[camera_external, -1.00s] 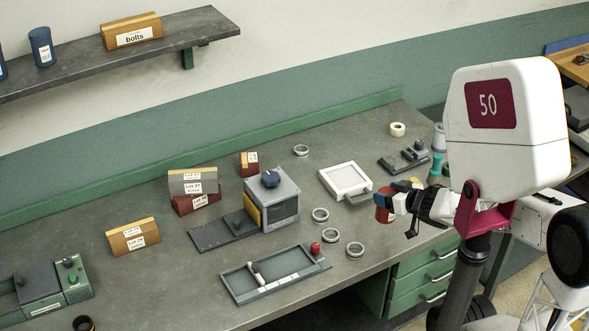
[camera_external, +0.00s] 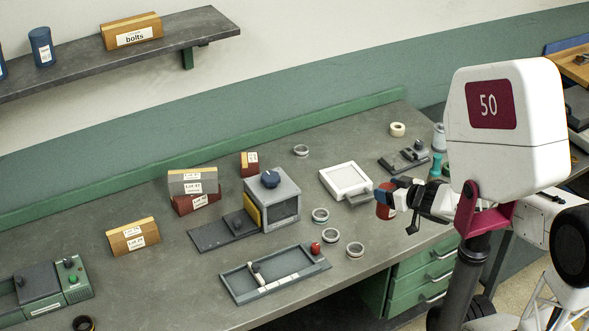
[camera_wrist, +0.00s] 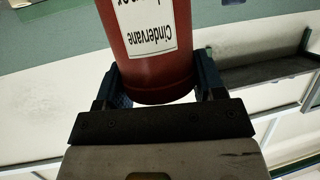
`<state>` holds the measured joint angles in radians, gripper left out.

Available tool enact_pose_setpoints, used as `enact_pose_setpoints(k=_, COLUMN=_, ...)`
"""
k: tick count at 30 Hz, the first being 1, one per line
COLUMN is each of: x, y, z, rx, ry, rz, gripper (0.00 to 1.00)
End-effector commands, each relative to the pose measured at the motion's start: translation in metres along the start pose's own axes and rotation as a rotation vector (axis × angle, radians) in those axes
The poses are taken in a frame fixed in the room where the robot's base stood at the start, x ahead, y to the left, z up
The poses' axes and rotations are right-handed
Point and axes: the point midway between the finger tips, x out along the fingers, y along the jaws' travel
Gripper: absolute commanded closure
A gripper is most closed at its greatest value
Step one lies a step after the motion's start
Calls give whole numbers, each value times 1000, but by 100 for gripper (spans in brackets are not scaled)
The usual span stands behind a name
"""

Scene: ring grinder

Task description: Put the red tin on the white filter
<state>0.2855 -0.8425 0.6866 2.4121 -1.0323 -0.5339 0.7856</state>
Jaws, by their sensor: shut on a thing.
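The red tin (camera_external: 386,212) is held between the fingers of my gripper (camera_external: 384,196) near the front right edge of the bench. In the wrist view the red tin (camera_wrist: 158,70) fills the space between the two dark fingers of my gripper (camera_wrist: 158,85), and its white label reads "Cindervane" upside down. The white filter (camera_external: 346,179), a square white panel in a pale frame with a grey handle, lies flat on the bench just left of the tin. The tin is apart from the white panel.
Several small rings (camera_external: 320,215) lie left of my gripper. A grey tray (camera_external: 275,274) and a grey machine with a blue knob (camera_external: 272,200) stand further left. A dark fixture (camera_external: 403,160) and a tape roll (camera_external: 397,129) are behind.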

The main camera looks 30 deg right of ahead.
Motion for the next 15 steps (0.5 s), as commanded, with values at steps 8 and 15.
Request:
enact_pose_setpoints(k=8, x=5, y=3, z=-2, rx=-12, ry=0, rz=-20, gripper=66)
enact_pose_setpoints(k=15, x=13, y=7, z=-4, rx=-38, ry=-2, rz=-66, gripper=66)
